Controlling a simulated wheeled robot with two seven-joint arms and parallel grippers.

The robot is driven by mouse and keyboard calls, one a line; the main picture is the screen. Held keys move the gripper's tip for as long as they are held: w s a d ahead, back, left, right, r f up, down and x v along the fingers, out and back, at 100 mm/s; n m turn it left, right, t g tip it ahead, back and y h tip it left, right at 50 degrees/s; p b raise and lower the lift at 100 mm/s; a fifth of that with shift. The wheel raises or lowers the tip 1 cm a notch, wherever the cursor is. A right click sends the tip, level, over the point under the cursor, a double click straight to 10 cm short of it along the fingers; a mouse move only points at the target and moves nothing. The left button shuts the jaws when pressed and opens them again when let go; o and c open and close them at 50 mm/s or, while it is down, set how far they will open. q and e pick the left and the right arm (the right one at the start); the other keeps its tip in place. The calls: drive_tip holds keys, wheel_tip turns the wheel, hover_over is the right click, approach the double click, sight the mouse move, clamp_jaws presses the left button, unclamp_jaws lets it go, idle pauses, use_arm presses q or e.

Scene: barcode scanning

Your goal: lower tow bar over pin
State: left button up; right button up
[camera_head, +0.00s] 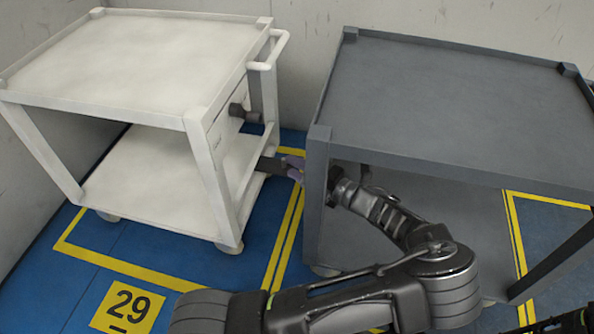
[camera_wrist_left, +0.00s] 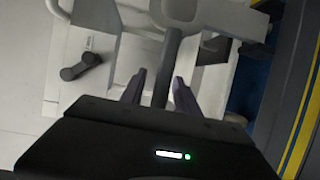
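A white cart (camera_head: 130,60) stands at left and a grey cart (camera_head: 450,100) at right. My left arm reaches into the gap between them. Its gripper (camera_head: 292,167) is partly hidden behind the grey cart's corner post, beside a dark bar (camera_head: 268,164) low at the white cart's side. In the left wrist view my left gripper (camera_wrist_left: 160,90) has its two purple fingers apart, on either side of a grey bar (camera_wrist_left: 164,70). The bar widens into a rounded end (camera_wrist_left: 180,12). Slim gaps seem to show beside the bar. I cannot make out the pin for certain.
A dark knob (camera_head: 247,114) sticks out of the white cart's side, under its handle (camera_head: 281,48). The grey cart's post and top crowd my left arm. The blue floor has yellow lines and a yellow 29 marker (camera_head: 127,306). Walls stand behind the carts.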

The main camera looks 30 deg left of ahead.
use_arm(q)
clamp_jaws()
idle(0.3)
idle(1.1)
